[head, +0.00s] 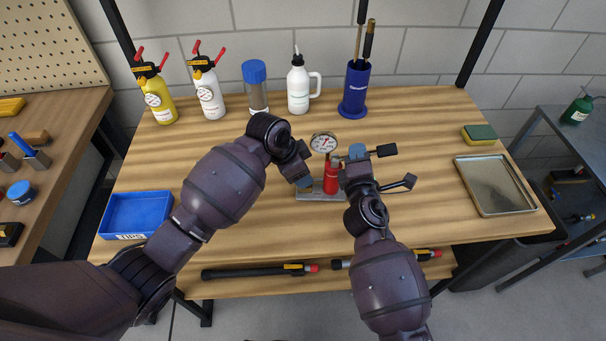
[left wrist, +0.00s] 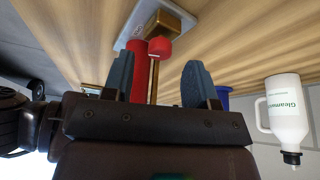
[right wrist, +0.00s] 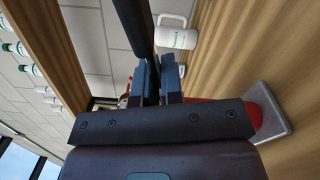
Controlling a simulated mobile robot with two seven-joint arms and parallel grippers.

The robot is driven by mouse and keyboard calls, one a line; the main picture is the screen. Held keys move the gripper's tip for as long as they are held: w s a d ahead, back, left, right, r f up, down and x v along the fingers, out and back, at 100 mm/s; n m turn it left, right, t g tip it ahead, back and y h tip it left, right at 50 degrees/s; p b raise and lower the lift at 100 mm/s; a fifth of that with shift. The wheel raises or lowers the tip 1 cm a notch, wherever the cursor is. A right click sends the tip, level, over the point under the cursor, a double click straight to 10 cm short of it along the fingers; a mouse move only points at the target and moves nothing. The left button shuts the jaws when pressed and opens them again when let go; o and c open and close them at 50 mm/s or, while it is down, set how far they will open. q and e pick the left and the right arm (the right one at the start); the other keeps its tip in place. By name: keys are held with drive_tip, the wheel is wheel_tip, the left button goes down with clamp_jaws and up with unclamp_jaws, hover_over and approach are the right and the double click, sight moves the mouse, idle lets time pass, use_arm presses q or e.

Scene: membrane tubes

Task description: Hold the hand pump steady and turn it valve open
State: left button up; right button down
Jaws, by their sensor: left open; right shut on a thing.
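The hand pump has a red cylinder (head: 331,178) on a grey base plate (head: 318,194), with a round white gauge (head: 323,142) behind it. In the left wrist view its red cylinder (left wrist: 138,62) stands beside a brass block (left wrist: 172,22) and a small red knob (left wrist: 160,48). My left gripper (head: 304,183) is open at the pump's left side. Its blue fingers (left wrist: 158,82) are apart, with a brass rod showing between them. My right gripper (head: 356,153) is shut on the pump's black handle (head: 386,150), a dark bar in the right wrist view (right wrist: 137,22). The grip contact is partly hidden.
A blue tray (head: 136,214) is at the bench's left, and a metal tray (head: 496,185) with a sponge (head: 479,134) behind is at the right. Several bottles and a blue holder (head: 355,92) line the back. Dark tubes (head: 250,272) lie on the lower shelf.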

use_arm(q)
drive_tip(key=shift+x, duration=1.2)
drive_tip(key=shift+c, duration=0.4)
drive_tip(key=c, duration=0.9)
drive_tip(key=shift+o, duration=0.2)
drive_tip(key=n+t, duration=0.1)
drive_tip(key=n, duration=0.2)
drive_tip(key=shift+s+d+y, duration=0.1)
drive_tip(key=shift+s+y, duration=0.05)
drive_tip(key=shift+y, duration=0.15)
drive_tip(key=shift+n+t+y, duration=0.5)
drive_tip(key=shift+n+y, duration=0.1)
drive_tip(key=shift+n, duration=1.5)
drive_tip(key=shift+d, duration=0.1)
